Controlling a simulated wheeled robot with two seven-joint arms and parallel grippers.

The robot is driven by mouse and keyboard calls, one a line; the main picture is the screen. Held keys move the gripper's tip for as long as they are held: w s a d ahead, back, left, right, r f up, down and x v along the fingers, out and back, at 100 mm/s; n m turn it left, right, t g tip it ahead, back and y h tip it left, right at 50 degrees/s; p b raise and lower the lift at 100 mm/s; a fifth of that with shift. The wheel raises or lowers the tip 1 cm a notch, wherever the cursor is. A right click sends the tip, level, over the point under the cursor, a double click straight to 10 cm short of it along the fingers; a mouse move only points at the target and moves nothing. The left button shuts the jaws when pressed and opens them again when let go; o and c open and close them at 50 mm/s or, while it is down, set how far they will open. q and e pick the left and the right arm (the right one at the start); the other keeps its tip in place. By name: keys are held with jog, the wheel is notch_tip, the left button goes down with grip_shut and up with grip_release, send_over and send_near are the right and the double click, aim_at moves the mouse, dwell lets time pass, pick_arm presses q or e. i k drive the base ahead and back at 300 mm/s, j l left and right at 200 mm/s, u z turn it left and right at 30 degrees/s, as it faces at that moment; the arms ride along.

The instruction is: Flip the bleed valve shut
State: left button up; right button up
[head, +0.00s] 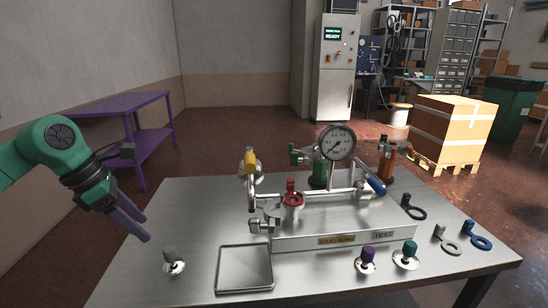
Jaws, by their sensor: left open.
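A metal valve manifold stands on the steel table (190,205), with a round pressure gauge (337,143) at its top. My left gripper (145,229) is open and empty near the table's left edge, pointing down-right, well apart from the manifold. My right gripper is not in view.
An empty metal tray (245,288) lies at the front. Knobs, grey (172,258), purple (366,258) and green (408,252), stand along the front. The table's left part is clear.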

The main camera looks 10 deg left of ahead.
aim_at(249, 159)
jog(key=k, duration=1)
